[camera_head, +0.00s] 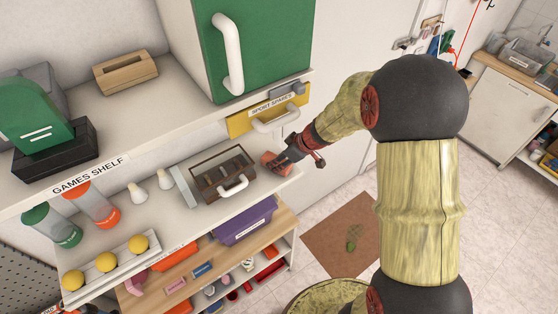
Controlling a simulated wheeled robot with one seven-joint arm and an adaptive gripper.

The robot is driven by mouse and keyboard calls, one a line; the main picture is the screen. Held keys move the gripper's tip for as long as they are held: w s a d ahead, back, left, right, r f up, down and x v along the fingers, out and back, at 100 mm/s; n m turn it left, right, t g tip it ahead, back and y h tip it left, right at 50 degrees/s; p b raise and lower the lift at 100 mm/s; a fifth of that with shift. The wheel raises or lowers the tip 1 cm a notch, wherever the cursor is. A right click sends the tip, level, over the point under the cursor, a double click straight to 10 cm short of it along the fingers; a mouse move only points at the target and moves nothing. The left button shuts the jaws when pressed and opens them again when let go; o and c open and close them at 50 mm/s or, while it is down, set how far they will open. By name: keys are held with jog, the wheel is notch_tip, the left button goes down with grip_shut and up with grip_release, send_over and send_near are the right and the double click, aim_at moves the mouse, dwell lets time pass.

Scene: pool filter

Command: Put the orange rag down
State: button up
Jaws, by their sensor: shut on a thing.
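An orange-red thing, taken to be the orange rag (273,163), shows at the tip of my gripper (284,158). My gripper is at the right end of the middle shelf, beside a toolbox-like caddy, and is shut on the rag. The rag is small in view and partly hidden by the fingers. I cannot tell whether it touches the shelf (235,201) or hangs just above it.
The brown compartment caddy (223,176) with a white handle stands left of my gripper. A yellow drawer (265,118) and a green door (257,45) are above. Yellow balls (106,262) sit in a tray at left. A purple bin (243,221) is below.

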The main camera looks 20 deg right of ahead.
jog(key=o, duration=1)
jog(key=p+v, duration=0.2)
jog(key=v, duration=1)
